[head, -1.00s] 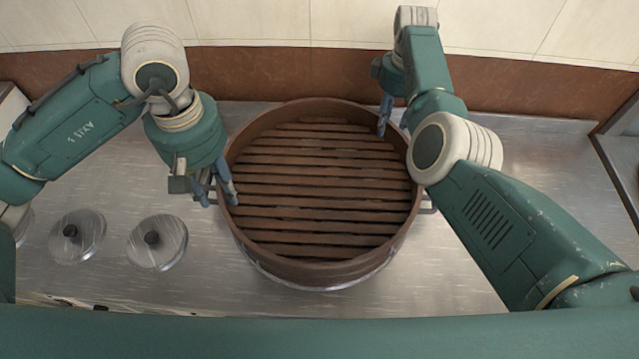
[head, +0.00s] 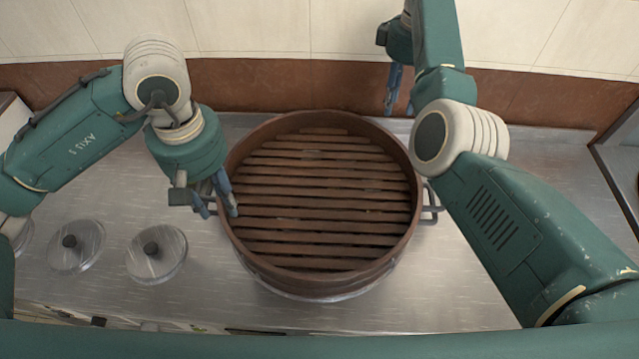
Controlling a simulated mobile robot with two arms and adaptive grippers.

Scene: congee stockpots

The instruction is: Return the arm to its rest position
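A round brown slatted steamer (head: 320,268) sits on a metal pot on the counter, in the middle of the head view. My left gripper (head: 215,207) points down at the steamer's left rim, near the left pot handle. Its two blue fingers are apart, one overlapping the rim in the picture and one outside it; contact is not clear. My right gripper (head: 399,103) is beyond the steamer's back right rim, seen against the brown backsplash and clear of the steamer. Its fingers look apart with nothing between them, though my arm hides part of it.
A side handle (head: 431,207) of the pot shows at right. The tiled wall (head: 260,28) and brown backsplash (head: 290,85) stand behind. The counter right of my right arm is bare.

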